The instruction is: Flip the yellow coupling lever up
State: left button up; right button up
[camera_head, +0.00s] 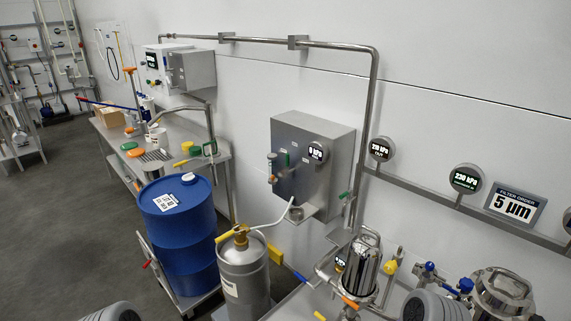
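A steel keg (244,275) stands right of the blue drum, with a brass coupling (241,241) on its top. A yellow lever (227,236) sticks out from the coupling to the left and looks roughly level. A white hose (272,220) runs from the coupling up to the right, towards the grey wall box. Another yellow piece (276,255) shows just right of the keg; I cannot tell whether it belongs to the coupling. Neither of my grippers shows. Only rounded grey parts, seemingly of my arms, show at the bottom edge.
A blue drum (179,235) on a cart stands close left of the keg. A grey wall box (312,165) hangs behind. Steel filter housings (362,265) and valves with coloured handles crowd the right. Open floor (60,230) lies at the left.

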aim_at(226, 236)
jog(key=u, duration=1.5)
jog(key=i, duration=0.9)
jog(key=z, duration=2.35)
